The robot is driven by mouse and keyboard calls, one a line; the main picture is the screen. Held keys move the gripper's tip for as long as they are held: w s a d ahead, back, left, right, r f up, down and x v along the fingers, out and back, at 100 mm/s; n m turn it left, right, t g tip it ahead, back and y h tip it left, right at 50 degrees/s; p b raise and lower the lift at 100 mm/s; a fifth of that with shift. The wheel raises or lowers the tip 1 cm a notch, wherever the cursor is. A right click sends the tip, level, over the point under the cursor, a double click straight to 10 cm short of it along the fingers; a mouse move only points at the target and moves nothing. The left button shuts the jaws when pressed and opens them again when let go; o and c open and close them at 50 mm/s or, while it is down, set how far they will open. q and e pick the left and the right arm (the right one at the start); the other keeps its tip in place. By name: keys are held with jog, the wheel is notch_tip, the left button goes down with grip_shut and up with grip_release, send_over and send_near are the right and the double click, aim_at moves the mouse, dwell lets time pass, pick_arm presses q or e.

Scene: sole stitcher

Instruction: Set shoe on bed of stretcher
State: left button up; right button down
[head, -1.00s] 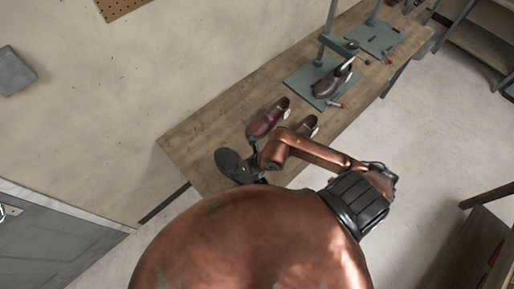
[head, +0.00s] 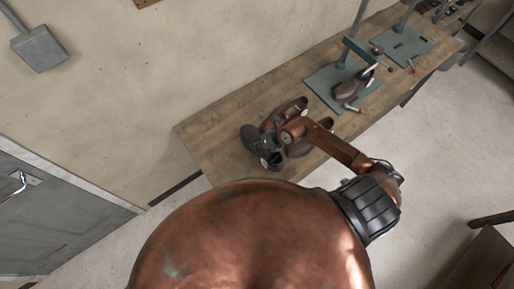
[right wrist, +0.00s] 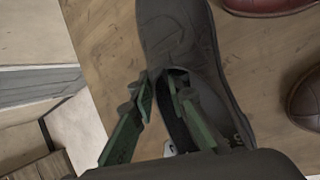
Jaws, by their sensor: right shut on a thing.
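My right gripper (right wrist: 160,88) is shut on a dark grey shoe (right wrist: 180,30), with its fingers at the shoe's opening. The shoe also shows in the head view (head: 256,137), at the near-left end of the wooden bench; whether it touches the bench is unclear. A stretcher (head: 325,83) with a grey-green base and upright post stands farther along the bench. A brown shoe (head: 347,91) is on its bed. A second stretcher (head: 420,50) stands behind it. My left gripper is not in view.
A red-brown shoe (right wrist: 270,4) and a darker brown shoe (right wrist: 306,98) lie close to the held shoe, partly hidden by my arm in the head view. The wooden bench (head: 215,125) runs along the wall. Bare bench lies left of the first stretcher.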

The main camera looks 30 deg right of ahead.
jog(key=shift+w+d+f+p, duration=0.15)
jog(key=shift+f+p, duration=0.15)
jog(key=shift+f, duration=1.4)
jog(key=c, duration=1.9)
grip_release()
jog(key=shift+o, duration=0.3)
